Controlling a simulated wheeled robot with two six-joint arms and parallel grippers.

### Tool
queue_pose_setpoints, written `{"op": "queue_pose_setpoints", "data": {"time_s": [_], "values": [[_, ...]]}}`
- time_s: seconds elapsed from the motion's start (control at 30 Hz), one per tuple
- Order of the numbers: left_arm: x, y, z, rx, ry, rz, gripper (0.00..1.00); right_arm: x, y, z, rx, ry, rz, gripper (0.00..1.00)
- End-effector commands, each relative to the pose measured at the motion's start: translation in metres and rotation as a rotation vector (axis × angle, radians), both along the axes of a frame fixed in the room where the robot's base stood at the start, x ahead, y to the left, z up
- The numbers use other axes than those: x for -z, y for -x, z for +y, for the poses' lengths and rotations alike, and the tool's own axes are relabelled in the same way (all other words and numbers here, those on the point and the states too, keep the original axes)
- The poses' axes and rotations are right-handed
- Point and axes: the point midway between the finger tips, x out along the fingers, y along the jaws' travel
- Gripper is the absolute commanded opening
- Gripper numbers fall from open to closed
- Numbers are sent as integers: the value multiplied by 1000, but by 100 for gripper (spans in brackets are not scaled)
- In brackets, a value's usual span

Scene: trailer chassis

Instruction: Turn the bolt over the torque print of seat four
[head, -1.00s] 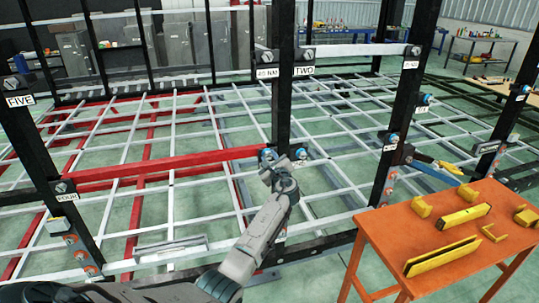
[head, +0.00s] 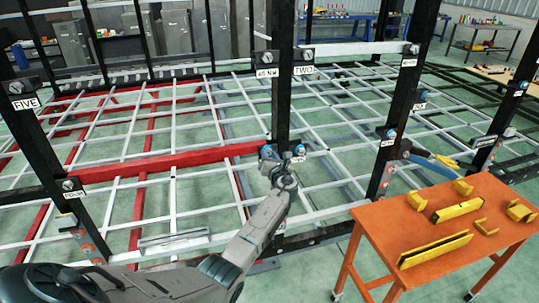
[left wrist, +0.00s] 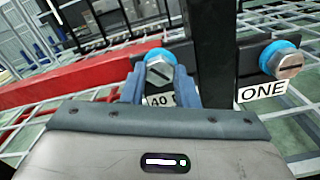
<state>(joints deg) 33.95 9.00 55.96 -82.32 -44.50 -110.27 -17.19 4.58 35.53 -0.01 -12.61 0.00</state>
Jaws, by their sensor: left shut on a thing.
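My left gripper (head: 268,153) is at the black post where the red beam (head: 165,162) ends. In the left wrist view its blue-grey fingers (left wrist: 158,80) stand on both sides of a slotted bolt (left wrist: 160,68) with a blue collar and are shut on it. The bolt's slot is tilted. A torque print (left wrist: 160,100) reading "40", partly hidden, is just below that bolt. The FOUR label (head: 73,194) is at the beam's left end, under another bolt (head: 68,184). My right gripper is not in view.
A second blue-collared bolt (left wrist: 281,60) sits right of the post above the ONE label (left wrist: 262,91). Higher up are the TWO label (head: 304,71) and another torque print (head: 267,72). An orange table (head: 380,250) with several yellow parts stands at the right.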

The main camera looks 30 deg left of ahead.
Motion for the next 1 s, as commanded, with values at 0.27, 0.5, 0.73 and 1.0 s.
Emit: {"op": "queue_pose_setpoints", "data": {"time_s": [0.27,0.5,0.73,1.0], "values": [[7,1,-2,1,-79,106,4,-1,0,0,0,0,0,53],[7,1,-2,2,-107,139,4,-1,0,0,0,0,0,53],[7,1,-2,2,-109,142,4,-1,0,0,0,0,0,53],[6,1,-2,2,-109,141,45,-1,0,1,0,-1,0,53]]}}
